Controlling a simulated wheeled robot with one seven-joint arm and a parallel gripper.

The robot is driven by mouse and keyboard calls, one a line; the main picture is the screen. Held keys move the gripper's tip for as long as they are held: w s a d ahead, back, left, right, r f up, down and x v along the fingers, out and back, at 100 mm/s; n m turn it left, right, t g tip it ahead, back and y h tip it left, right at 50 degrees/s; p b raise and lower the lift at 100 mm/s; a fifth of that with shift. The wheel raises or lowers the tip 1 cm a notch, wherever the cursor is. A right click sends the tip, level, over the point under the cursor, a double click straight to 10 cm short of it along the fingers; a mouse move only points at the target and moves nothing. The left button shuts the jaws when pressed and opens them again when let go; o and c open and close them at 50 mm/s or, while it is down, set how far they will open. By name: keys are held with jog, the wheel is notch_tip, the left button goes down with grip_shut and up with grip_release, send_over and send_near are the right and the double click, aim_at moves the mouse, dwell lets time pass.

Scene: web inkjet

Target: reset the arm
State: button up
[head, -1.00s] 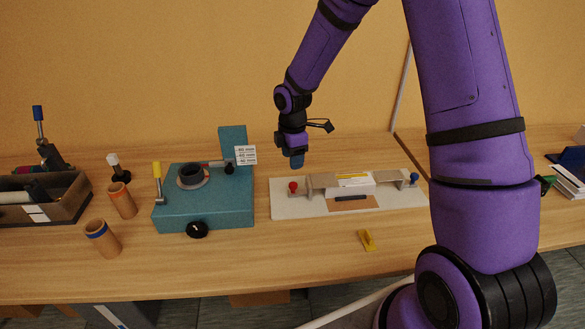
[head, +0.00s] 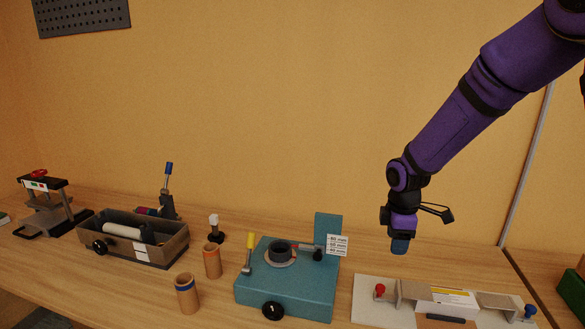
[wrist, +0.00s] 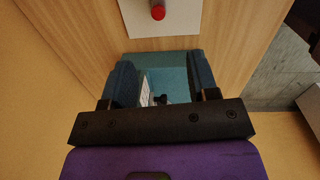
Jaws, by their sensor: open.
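My purple arm reaches in from the upper right in the head view. The teal fixture (wrist: 172,62) shows below, beyond the gap. The red knob (wrist: 158,11) on the white board shows at the top of that view.
Two cardboard tubes (head: 187,293) (head: 212,261) stand left of the fixture. A grey tray (head: 125,240) holds a white roll. A lever tool (head: 168,190) and a press (head: 48,200) stand farther left. A green box (head: 574,291) is at the right edge. Air around my gripper is clear.

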jog(key=s+d+r+m+t, duration=0.1)
jog(key=s+r+m, duration=0.4)
jog(key=r, duration=0.5)
jog(key=s+d+r+m+t, duration=0.1)
jog(key=s+r+m, duration=0.4)
jog(key=s, duration=0.7)
jog(key=s+d+r+m+t, duration=0.1)
jog(key=s+r+m, duration=0.4)
jog(key=s, duration=0.7)
notch_tip(320, 180, up, 3)
jog(key=shift+f+m+t, duration=0.2)
jog(key=shift+m+t, duration=0.1)
jog(key=shift+t, duration=0.5)
